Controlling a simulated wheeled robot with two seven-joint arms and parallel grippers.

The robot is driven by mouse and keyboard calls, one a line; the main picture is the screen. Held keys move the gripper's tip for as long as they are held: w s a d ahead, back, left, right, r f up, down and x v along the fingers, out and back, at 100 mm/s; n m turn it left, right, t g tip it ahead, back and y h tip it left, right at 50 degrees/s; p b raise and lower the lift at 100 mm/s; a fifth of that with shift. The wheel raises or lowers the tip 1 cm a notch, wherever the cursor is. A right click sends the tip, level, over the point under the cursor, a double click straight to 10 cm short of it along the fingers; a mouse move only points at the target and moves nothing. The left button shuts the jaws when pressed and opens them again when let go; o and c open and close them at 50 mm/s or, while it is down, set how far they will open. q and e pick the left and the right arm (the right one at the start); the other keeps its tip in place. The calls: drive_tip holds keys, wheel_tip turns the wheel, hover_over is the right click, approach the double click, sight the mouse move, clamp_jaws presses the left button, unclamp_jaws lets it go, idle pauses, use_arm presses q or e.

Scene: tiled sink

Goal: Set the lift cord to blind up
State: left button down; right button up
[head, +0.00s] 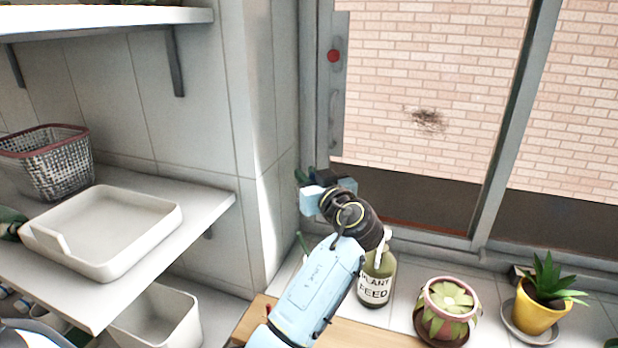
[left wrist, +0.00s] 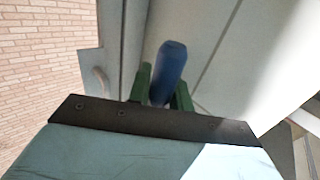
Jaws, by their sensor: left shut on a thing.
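My left gripper (head: 304,178) is raised at the left edge of the window, beside the corner of the tiled wall. In the left wrist view its two green fingers (left wrist: 160,88) are shut on a blue rounded handle (left wrist: 170,65), which sticks out beyond them. Whether this handle is the end of the lift cord cannot be told, as no cord line shows clearly. A grey strip (head: 337,100) with a red round mark (head: 333,56) runs up the left window frame above the gripper. My right gripper is not in view.
A plant feed bottle (head: 376,288), a pink pot (head: 445,326) and a yellow pot (head: 538,317) stand along the sill, the bottle close to my left arm. At left, a shelf holds a white tray (head: 160,215) and a wire basket (head: 65,170). The space before the window pane is free.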

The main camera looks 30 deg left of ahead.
use_arm(q)
wheel_tip(320, 180, down, 4)
drive_tip(key=b, duration=0.3)
drive_tip(key=shift+r, duration=0.1)
drive_tip(key=c, duration=1.3)
unclamp_jaws()
drive_tip(key=shift+r, duration=0.15)
wheel_tip(320, 180, up, 10)
drive_tip(key=shift+b, duration=0.7)
